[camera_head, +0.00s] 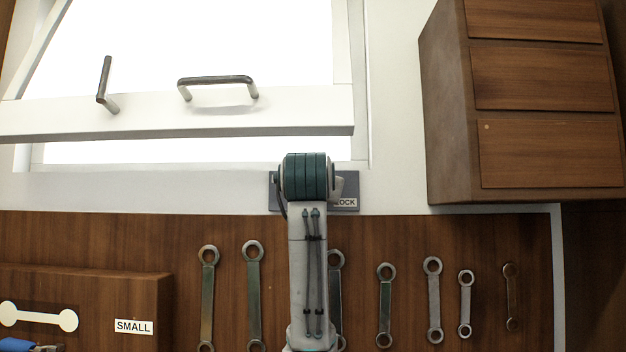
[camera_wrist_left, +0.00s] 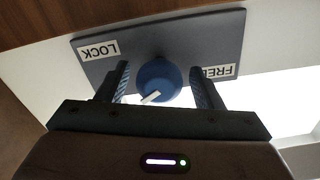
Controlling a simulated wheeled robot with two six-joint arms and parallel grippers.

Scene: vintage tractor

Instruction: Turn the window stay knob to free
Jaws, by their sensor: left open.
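The window stay knob (camera_wrist_left: 158,78) is round and blue with a white pointer mark. It sits on a grey plate (camera_wrist_left: 95,70) with LOCK and FREE labels, seen upside down in the left wrist view. The pointer mark slants toward the lower left there, toward neither label squarely. My left gripper (camera_wrist_left: 160,70) is open, with one finger on each side of the knob and a small gap on both sides. My right gripper is not in view.
The tilted white window sash (camera_head: 300,115) with a dark handle (camera_head: 215,80) hangs above the plate. A wooden drawer cabinet (camera_head: 530,110) stands at right. Several wrenches (camera_head: 385,300) hang on the wooden panel below. A wooden box (camera_head: 90,295) labelled SMALL is at lower left.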

